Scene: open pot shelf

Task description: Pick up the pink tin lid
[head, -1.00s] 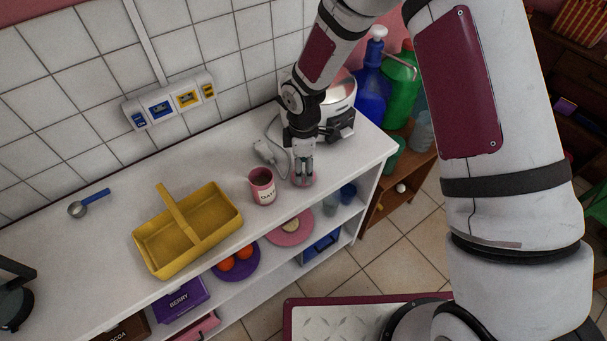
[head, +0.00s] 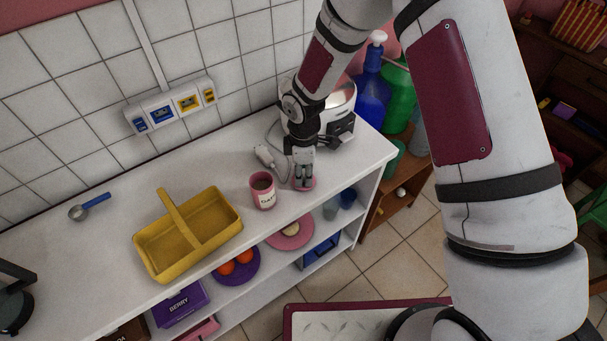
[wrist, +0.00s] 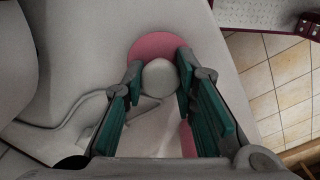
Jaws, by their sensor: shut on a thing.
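The pink tin lid (wrist: 152,47) is a flat pink disc with a pale round knob, seen from above in the wrist view. My gripper (wrist: 161,79) is shut on the knob, one finger on each side. In the head view my gripper (head: 304,183) points down near the counter's front edge, with the lid (head: 309,187) under its fingertips, partly hidden. Whether the lid touches the counter I cannot tell. An open pink tin (head: 263,193) with a lettered label stands upright just left of my gripper. A sliver of pink beside my fingers in the wrist view looks like this tin.
A yellow basket (head: 151,256) with a handle stands left of the tin. A white appliance (head: 335,109) with a cable is close behind my gripper. A blue-handled scoop (head: 92,203) lies far left. Shelves below hold a pink plate (head: 279,238) and purple plate.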

